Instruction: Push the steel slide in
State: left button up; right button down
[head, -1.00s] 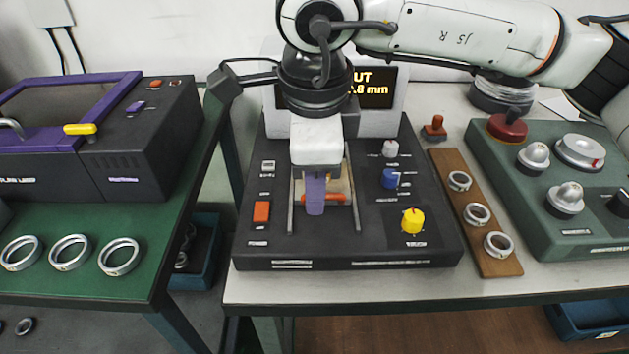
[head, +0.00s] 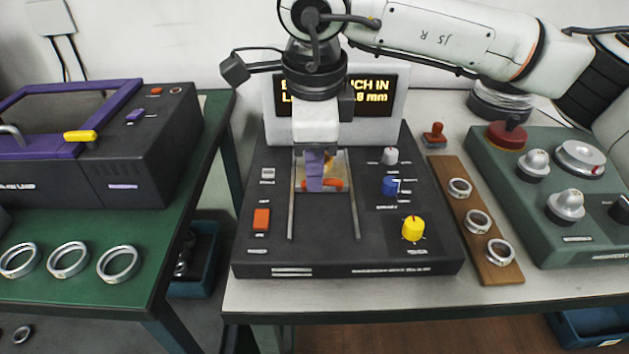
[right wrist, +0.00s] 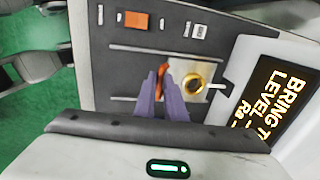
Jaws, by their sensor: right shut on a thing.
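The steel slide (head: 341,168) sits on two rails at the back of the black bench device, close below its display. Its orange handle (head: 332,185) is at its front. My right gripper (head: 315,186) reaches down from above, with its purple fingers shut on the orange handle. In the right wrist view the purple fingers (right wrist: 170,97) close around the orange handle (right wrist: 161,82), and a brass-coloured ring (right wrist: 194,84) lies on the slide beside them. The fingers hide part of the handle and slide. My left gripper is not in view.
The display (head: 377,94) behind the slide is partly hidden by my arm. Blue (head: 390,186) and yellow (head: 413,229) knobs stand right of the rails, an orange switch (head: 261,220) left. A wooden strip (head: 472,213) with three rings lies further right. The front rails are clear.

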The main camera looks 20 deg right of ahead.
jog(key=shift+w+r, duration=0.1)
jog(key=shift+w, duration=0.05)
jog(key=c, duration=1.8)
grip_release()
jog(key=shift+w, duration=0.1)
jog(key=shift+c, duration=0.2)
notch_tip(320, 180, up, 10)
jog(key=s, duration=0.2)
jog(key=shift+a+p, duration=0.2)
jog(key=shift+p, duration=0.25)
